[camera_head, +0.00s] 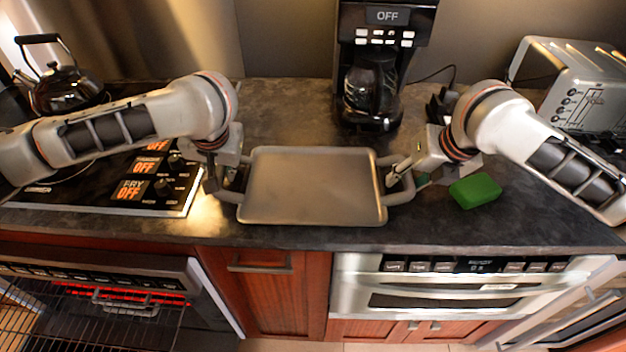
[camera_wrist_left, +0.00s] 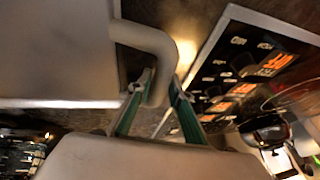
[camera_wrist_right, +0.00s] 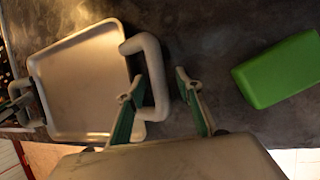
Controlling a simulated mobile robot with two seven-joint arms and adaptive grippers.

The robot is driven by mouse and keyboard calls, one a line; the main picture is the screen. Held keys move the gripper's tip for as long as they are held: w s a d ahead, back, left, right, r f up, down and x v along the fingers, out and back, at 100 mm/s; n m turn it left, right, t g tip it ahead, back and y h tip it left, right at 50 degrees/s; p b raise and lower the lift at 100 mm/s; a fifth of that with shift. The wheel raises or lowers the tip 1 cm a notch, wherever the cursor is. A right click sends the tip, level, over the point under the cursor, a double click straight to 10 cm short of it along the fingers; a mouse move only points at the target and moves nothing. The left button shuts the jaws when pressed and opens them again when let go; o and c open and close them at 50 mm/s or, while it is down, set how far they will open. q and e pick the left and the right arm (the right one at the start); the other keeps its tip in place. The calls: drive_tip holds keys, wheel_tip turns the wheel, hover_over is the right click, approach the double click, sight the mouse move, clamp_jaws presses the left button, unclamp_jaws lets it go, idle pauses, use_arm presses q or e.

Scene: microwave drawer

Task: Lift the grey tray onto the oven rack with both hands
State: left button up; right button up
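The grey tray (camera_head: 312,185) lies flat on the dark counter, with a looped handle at each end. My left gripper (camera_head: 213,184) is at its left handle; in the left wrist view (camera_wrist_left: 162,76) its fingers are close against both sides of the handle bar. My right gripper (camera_head: 395,172) is at the right handle; in the right wrist view (camera_wrist_right: 157,88) its fingers stand apart with the handle bar between them, with a gap on one side. The oven rack (camera_head: 40,318) is at the lower left, below the counter, in front of red glowing elements.
A green block (camera_head: 475,190) lies right of the tray. A coffee maker (camera_head: 376,70) stands behind it, a toaster (camera_head: 580,90) at the right and a kettle (camera_head: 65,88) on the stove at the left. The counter's front edge is just before the tray.

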use_arm(q)
drive_tip(key=shift+c, duration=0.5)
use_arm(e)
drive_tip(key=shift+c, duration=0.2)
use_arm(q)
clamp_jaws()
use_arm(e)
drive_tip(key=c, duration=0.7)
clamp_jaws()
use_arm(q)
drive_tip(key=shift+r, duration=0.2)
use_arm(e)
drive_tip(key=shift+r, duration=0.2)
